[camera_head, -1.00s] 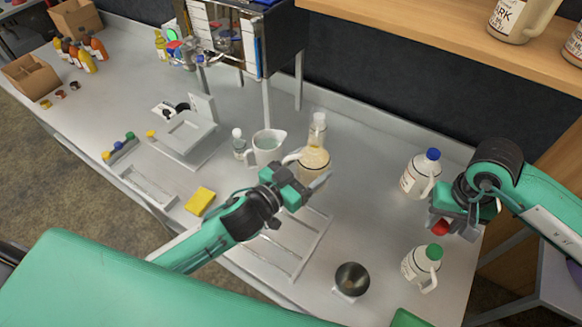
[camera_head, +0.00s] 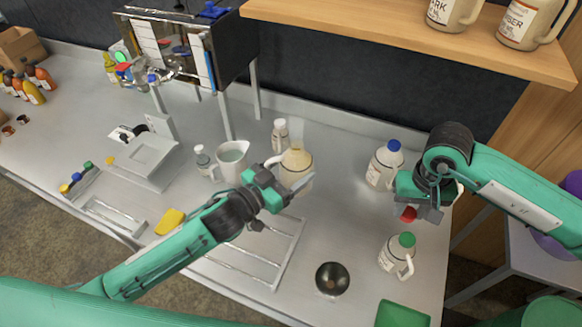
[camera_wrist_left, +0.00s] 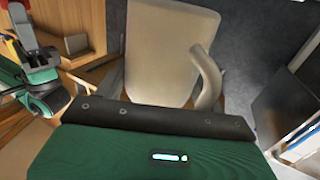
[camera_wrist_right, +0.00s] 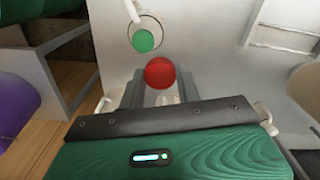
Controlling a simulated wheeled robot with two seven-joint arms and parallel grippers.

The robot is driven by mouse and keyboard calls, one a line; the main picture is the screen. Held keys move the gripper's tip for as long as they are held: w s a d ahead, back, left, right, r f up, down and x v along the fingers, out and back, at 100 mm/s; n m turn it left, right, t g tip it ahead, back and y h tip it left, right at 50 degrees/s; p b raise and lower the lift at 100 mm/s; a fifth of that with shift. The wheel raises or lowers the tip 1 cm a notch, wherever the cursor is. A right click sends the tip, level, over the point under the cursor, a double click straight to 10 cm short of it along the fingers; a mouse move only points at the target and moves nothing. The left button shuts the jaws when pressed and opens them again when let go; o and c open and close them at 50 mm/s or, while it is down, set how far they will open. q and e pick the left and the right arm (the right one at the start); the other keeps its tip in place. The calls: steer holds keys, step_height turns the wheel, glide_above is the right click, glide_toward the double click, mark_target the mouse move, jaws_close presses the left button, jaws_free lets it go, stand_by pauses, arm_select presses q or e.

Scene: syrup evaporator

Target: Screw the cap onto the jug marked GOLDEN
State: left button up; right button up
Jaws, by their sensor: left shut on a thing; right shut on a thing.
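A jug with pale amber contents (camera_head: 297,165) is held by my left gripper (camera_head: 284,190), which is shut on it near the middle of the counter. The jug's pale body and handle fill much of the left wrist view (camera_wrist_left: 168,50). Its label is turned away or hidden, so I cannot read GOLDEN. My right gripper (camera_head: 424,206) is shut on a red cap (camera_head: 408,214), above the right side of the counter and well apart from the held jug. The cap shows as a red disc in the right wrist view (camera_wrist_right: 160,73).
A blue-capped jug (camera_head: 382,168) stands left of my right gripper, and a green-capped jug (camera_head: 396,257) stands below it in the picture. A pitcher (camera_head: 231,162) and small bottles stand behind my left gripper. A dark bowl (camera_head: 332,279) and a wire rack (camera_head: 283,255) lie in front.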

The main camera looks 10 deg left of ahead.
arm_select(q)
steer(key=shift+r, duration=0.15)
arm_select(e)
steer(key=w+a+r+m, duration=0.1)
steer(key=w+a+r, duration=0.25)
steer(key=a, duration=0.25)
steer(key=w+a+r, duration=0.3)
steer(key=a+r, duration=0.1)
steer(key=a, duration=0.3)
step_height(320, 180, up, 10)
steer(key=m, duration=0.2)
glide_above(296, 146)
steer(key=shift+w, duration=0.1)
steer(key=shift+f+n, duration=0.1)
steer(key=shift+n, duration=0.2)
steer(key=shift+f, duration=1.9)
steer(key=shift+f, duration=0.85)
steer(key=shift+f, duration=0.55)
